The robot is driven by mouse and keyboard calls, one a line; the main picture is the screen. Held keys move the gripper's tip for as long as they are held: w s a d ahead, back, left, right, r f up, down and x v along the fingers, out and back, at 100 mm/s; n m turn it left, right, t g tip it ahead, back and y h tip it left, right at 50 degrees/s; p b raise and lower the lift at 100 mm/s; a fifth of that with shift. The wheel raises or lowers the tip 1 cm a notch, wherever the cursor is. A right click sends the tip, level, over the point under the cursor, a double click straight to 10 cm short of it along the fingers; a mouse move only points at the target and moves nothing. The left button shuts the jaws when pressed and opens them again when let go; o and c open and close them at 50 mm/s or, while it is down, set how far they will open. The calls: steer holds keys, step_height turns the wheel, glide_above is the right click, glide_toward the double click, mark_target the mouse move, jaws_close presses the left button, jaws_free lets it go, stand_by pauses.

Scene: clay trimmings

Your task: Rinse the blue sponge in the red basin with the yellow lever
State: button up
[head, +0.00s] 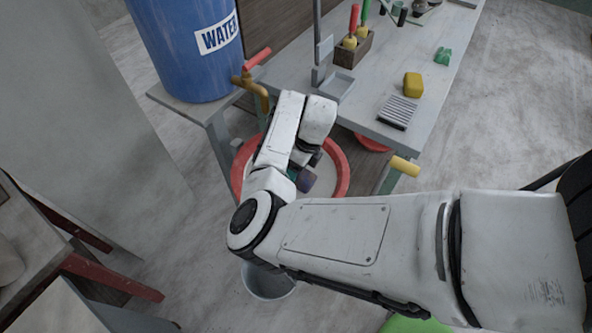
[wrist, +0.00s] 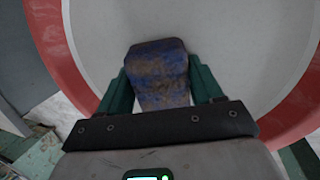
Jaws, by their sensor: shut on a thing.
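In the wrist view, my gripper (wrist: 158,76) is shut on the blue sponge (wrist: 160,62), which has brown clay-like smears. The sponge is over the pale inside of the red basin (wrist: 60,50); I cannot tell whether it touches the bottom. In the head view, the basin (head: 343,180) stands below the bench, and my arm hides much of it. My gripper (head: 308,172) and the sponge (head: 307,181) show only partly there. The yellow lever (head: 405,166) sticks out to the right of the basin, apart from my gripper.
A blue water barrel (head: 188,45) and a brass tap with a red handle (head: 257,59) stand behind the basin. The bench (head: 445,60) holds a yellow block (head: 413,85), a ridged grey block (head: 398,112) and tools. A grey bucket (head: 268,283) is below my arm.

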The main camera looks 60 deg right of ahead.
steer(key=shift+d, duration=0.2)
steer(key=shift+d, duration=0.25)
steer(key=shift+a+r, duration=0.1)
steer(key=shift+a, duration=0.05)
stand_by(0.5)
steer(key=shift+a+p, duration=0.25)
steer(key=shift+p, duration=0.2)
steer(key=shift+d, duration=0.1)
steer(key=shift+d, duration=0.3)
stand_by(0.4)
